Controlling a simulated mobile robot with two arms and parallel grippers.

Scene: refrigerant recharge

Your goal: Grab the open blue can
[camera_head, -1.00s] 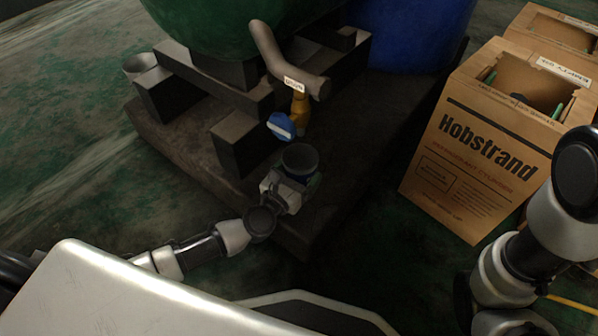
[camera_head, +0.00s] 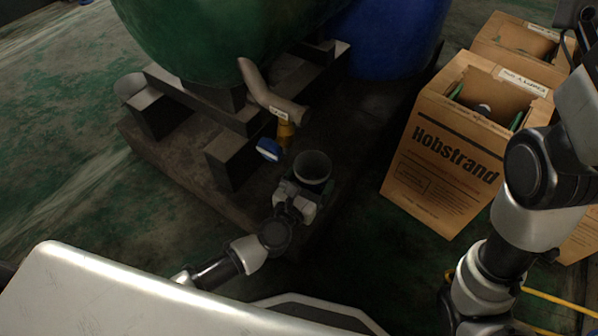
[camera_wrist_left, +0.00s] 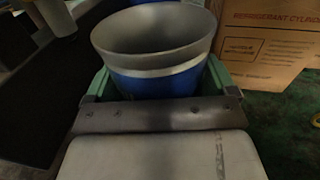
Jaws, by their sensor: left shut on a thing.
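The open blue can (camera_head: 313,168) has a wide grey rim and no lid. It is held upright just in front of the dark pallet's tap. In the left wrist view the can (camera_wrist_left: 160,80) sits between two green finger pads, its blue side banded with grey. My left gripper (camera_head: 298,190) is shut on the can from the near side. The can's bottom is hidden by the gripper. My right arm rises along the right edge of the head view, and its fingers are not visible.
A green tank (camera_head: 190,40) stands on dark blocks, with a grey pipe (camera_head: 272,95), yellow tap (camera_head: 285,132) and blue handle (camera_head: 269,150) close behind the can. A blue drum (camera_head: 385,40) stands behind. Cardboard boxes (camera_head: 440,170) stand to the right. Floor between is clear.

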